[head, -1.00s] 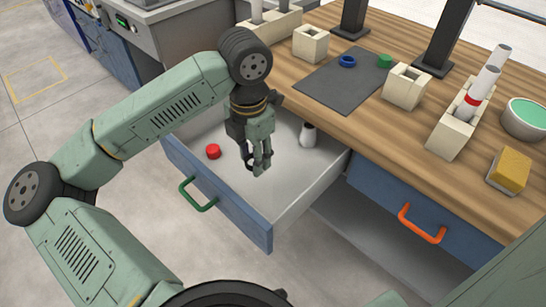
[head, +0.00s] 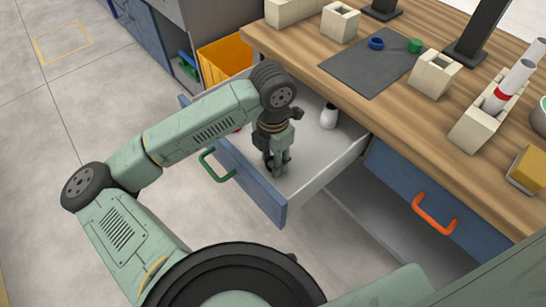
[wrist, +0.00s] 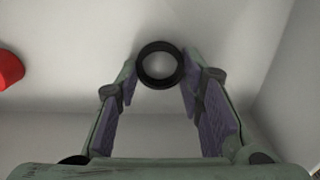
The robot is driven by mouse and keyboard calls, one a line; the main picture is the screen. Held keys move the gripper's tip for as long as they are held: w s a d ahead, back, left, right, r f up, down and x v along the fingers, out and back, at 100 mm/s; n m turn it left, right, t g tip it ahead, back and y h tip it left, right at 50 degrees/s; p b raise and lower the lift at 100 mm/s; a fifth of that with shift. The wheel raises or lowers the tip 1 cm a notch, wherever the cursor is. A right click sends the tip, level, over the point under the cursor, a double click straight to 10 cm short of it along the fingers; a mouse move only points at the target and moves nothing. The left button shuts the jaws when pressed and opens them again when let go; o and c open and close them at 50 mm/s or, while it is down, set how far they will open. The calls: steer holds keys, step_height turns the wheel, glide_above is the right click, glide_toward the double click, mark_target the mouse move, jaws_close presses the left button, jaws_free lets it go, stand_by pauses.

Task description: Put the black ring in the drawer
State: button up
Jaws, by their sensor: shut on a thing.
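The drawer with the green handle (head: 216,165) stands open, its blue front (head: 250,184) facing the near left. My gripper (head: 277,168) points down inside the open drawer, near its front right part. In the wrist view the black ring (wrist: 160,84) is between my fingertips (wrist: 159,75), and they are shut on it. The pale drawer floor shows behind and through it. In the head view the ring cannot be made out at the fingertips. Whether it touches the floor I cannot tell.
A red piece (wrist: 9,68) lies in the drawer at the left of the wrist view, mostly hidden by my arm in the head view. A white bottle (head: 329,117) stands at the drawer's back. The wooden worktop with blocks and a grey mat (head: 365,65) lies beyond.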

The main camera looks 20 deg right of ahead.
steer(key=shift+f+b, duration=0.2)
steer(key=shift+b, duration=0.1)
steer(key=o, duration=0.8)
steer(key=shift+r, duration=0.1)
step_height(320, 180, up, 12)
steer(key=shift+r, duration=0.15)
